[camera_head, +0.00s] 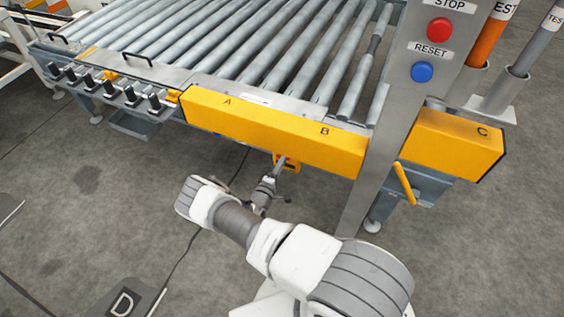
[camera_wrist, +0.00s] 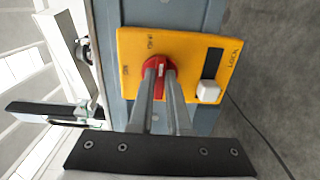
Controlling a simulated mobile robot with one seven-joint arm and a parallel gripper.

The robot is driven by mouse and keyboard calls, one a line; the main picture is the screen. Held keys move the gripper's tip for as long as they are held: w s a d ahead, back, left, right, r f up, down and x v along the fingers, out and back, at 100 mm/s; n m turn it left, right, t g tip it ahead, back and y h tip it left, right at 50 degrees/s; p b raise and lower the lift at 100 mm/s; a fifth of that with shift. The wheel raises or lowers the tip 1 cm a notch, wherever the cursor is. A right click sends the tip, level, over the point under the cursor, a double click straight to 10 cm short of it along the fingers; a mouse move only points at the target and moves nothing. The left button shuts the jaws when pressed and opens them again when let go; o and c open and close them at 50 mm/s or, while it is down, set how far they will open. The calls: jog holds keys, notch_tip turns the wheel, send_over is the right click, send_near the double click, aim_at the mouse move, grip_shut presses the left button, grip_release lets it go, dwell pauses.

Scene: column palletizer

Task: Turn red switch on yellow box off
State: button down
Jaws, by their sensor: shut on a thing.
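The yellow box (camera_wrist: 197,58) fills the middle of the wrist view and is fixed to a grey-blue beam. Its red switch (camera_wrist: 159,66) is a round knob near the box's left half. My gripper (camera_wrist: 159,72) has its two fingers at the knob, one on each side, shut on it. The fingers hide the lower part of the knob. Small lettering beside the knob is too small to read surely. In the head view the yellow box (camera_head: 293,166) shows small below the long yellow cover, with my gripper (camera_head: 281,163) at it.
In the head view, a roller conveyor (camera_head: 240,45) lies behind yellow covers (camera_head: 235,115). A grey post with a red STOP button (camera_head: 439,29) and blue RESET button (camera_head: 422,72) stands right. A yellow lever (camera_head: 405,184) hangs beside it.

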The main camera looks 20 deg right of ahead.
jog(key=c, duration=0.9)
grip_release()
jog(key=p+v, duration=0.3)
jog(key=v, duration=1.4)
jog(key=shift+s+a+r, duration=0.1)
jog(key=shift+s+a, duration=0.05)
jog(key=shift+a, duration=0.05)
